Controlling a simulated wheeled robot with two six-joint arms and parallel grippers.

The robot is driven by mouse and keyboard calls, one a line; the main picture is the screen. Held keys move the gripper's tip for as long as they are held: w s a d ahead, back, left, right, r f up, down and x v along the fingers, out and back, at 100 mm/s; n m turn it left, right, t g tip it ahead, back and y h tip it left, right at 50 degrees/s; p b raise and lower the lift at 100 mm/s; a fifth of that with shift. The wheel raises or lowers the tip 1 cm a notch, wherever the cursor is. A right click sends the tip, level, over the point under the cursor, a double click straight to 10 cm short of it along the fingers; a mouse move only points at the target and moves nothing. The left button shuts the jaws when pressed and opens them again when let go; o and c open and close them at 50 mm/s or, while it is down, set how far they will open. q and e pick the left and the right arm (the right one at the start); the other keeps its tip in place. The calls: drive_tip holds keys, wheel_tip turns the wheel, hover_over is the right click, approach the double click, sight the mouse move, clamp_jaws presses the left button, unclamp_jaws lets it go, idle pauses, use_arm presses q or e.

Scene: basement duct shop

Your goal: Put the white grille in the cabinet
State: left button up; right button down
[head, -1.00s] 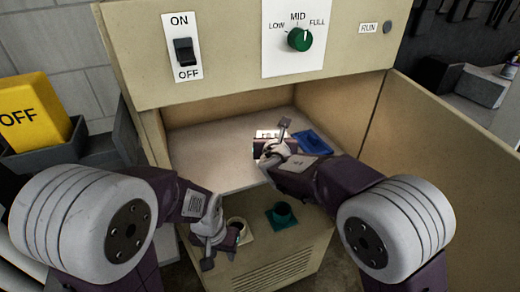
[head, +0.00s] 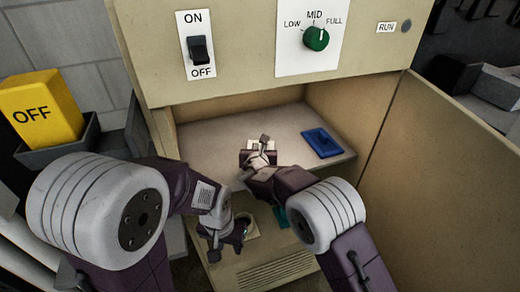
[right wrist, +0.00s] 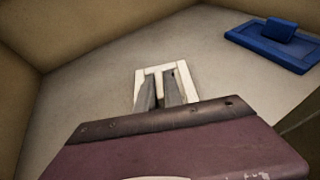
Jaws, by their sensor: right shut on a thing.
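The white grille (right wrist: 154,73) shows as a pale frame between the fingertips of my right gripper (right wrist: 160,90) in the right wrist view. It also shows as a small pale patch (head: 252,145) in the head view, mostly hidden by the gripper. My right gripper (head: 262,152) is shut on it, inside the open cabinet (head: 240,85) at the shelf (head: 205,145). I cannot tell whether the grille touches the shelf. My left gripper (head: 218,242) hangs low in front of the cabinet, away from the grille; its jaws are unclear.
A blue plate with a raised handle (head: 322,142) lies on the shelf, right of my right gripper. The cabinet door (head: 440,190) stands open at the right. A cream piece (head: 250,224) and a teal piece (head: 281,216) are below the shelf. The shelf's left part is clear.

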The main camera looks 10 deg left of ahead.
drive_tip(key=shift+f, duration=0.1)
drive_tip(key=c, duration=1.5)
unclamp_jaws()
drive_tip(key=shift+s+r, duration=0.15)
drive_tip(key=shift+r, duration=0.05)
drive_tip(key=b+v, duration=0.1)
drive_tip(key=v, duration=1)
drive_tip(key=shift+s+d+r, duration=0.1)
drive_tip(key=shift+s+r, duration=0.15)
drive_tip(key=shift+s, duration=0.05)
